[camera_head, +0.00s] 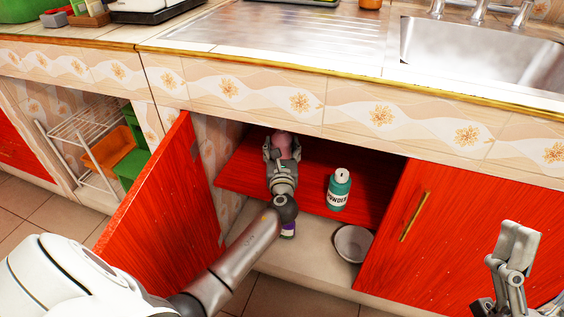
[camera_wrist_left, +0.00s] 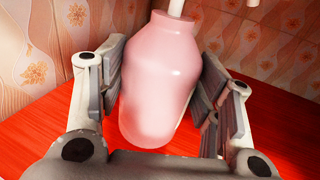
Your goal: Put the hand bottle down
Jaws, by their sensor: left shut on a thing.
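The pink hand bottle (camera_wrist_left: 160,80) is between the fingers of my left gripper in the left wrist view, upright or slightly tilted, with a white pump stem at its top. In the head view the bottle (camera_head: 281,140) shows small inside the open cabinet, above the red shelf (camera_head: 238,165). My left gripper (camera_head: 281,152) is shut on it. I cannot tell whether the bottle's base touches the shelf. My right gripper (camera_head: 519,245) is at the lower right, empty, in front of the closed red door; its finger opening is unclear.
A green powder bottle (camera_head: 339,190) stands on the shelf to the right. A white bowl (camera_head: 353,243) and a partly hidden purple item (camera_head: 288,230) sit on the cabinet floor. The open red door (camera_head: 165,215) stands left of my arm. The closed door (camera_head: 470,220) is at right.

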